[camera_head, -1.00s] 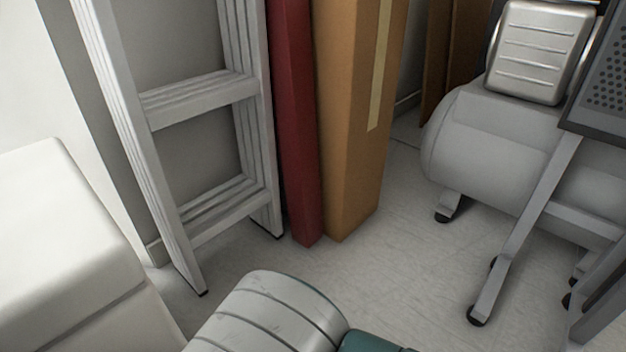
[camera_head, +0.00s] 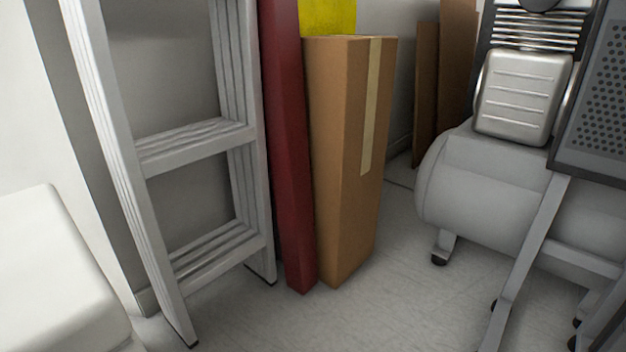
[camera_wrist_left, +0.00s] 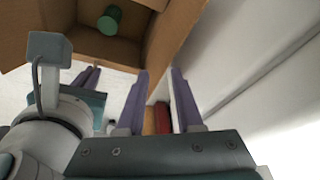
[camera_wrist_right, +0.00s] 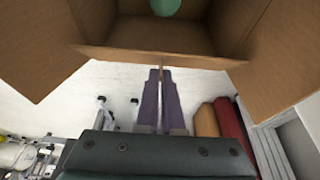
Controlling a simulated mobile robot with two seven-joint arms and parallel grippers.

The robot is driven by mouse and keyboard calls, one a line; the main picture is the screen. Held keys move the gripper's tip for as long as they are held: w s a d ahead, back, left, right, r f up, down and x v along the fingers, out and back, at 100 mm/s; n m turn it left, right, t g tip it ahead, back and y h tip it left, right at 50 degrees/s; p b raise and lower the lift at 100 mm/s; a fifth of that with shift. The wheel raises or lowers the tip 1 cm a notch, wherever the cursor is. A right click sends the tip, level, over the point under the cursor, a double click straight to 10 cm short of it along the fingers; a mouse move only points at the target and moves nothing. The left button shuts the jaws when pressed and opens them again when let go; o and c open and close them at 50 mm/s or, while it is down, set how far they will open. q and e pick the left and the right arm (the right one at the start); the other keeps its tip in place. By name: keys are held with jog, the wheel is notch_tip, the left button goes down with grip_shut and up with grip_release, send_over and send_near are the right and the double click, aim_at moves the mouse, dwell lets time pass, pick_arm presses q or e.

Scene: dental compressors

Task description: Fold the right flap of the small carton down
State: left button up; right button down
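The small carton is open, with its brown inside showing in the left wrist view (camera_wrist_left: 80,45) and the right wrist view (camera_wrist_right: 160,35). A green object lies inside it (camera_wrist_left: 110,20). In the right wrist view, one flap spreads out on the left (camera_wrist_right: 45,50) and another on the right (camera_wrist_right: 280,65). My left gripper (camera_wrist_left: 160,75) is open, its purple fingers apart below the carton's near right corner. My right gripper (camera_wrist_right: 162,72) has its fingers together at the middle of the near edge; I see no clear object between them.
In the head view, a ladder (camera_head: 195,145), a red post (camera_head: 284,150) and a tall closed carton (camera_head: 340,160) stand along the wall. A compressor with a grey tank (camera_head: 475,190) is at right. The floor (camera_head: 400,300) between is clear. A white box-like thing (camera_head: 50,275) is at lower left.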

jog(key=c, duration=1)
grip_release()
jog(key=shift+c, duration=0.2)
jog(key=shift+r, duration=0.1)
jog(key=p+v, duration=0.7)
jog(key=v, duration=0.2)
jog(key=shift+r, duration=0.3)
jog(key=shift+s+a, duration=0.1)
jog(key=shift+s, duration=0.15)
